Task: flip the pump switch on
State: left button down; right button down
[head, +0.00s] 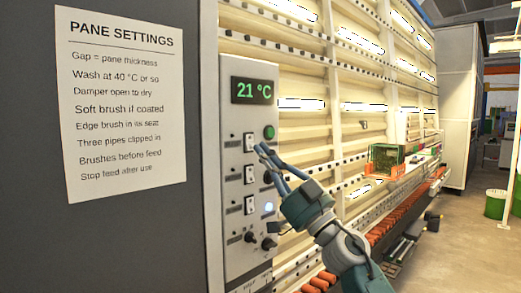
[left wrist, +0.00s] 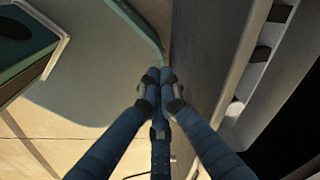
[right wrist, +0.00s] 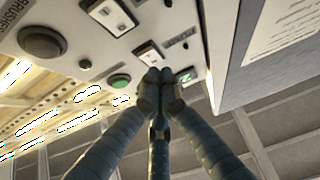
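The grey control panel (head: 233,110) carries a column of white rocker switches: a top switch (head: 249,142), a middle switch (head: 249,174) and a lower switch (head: 250,205). In the right wrist view the closed fingertips (right wrist: 160,80) overlap the near end of a white switch (right wrist: 149,52); contact is unclear. My left gripper (left wrist: 160,80) is shut and empty, seen only in its wrist view.
A green button (head: 269,132), a dark button (head: 268,177) and a lit pale lamp (head: 268,208) sit beside the switches. Dark knobs (head: 269,243) are below, and a display (head: 254,91) reads 21 °C. A settings sheet (head: 125,105) hangs left. Open floor lies far right.

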pick_arm(q)
jog(key=shift+s+a, duration=0.2)
jog(key=shift+s, duration=0.05)
pick_arm(e)
jog(key=shift+w+a, duration=0.55)
jog(key=shift+a, duration=0.05)
jog(key=shift+d, duration=0.1)
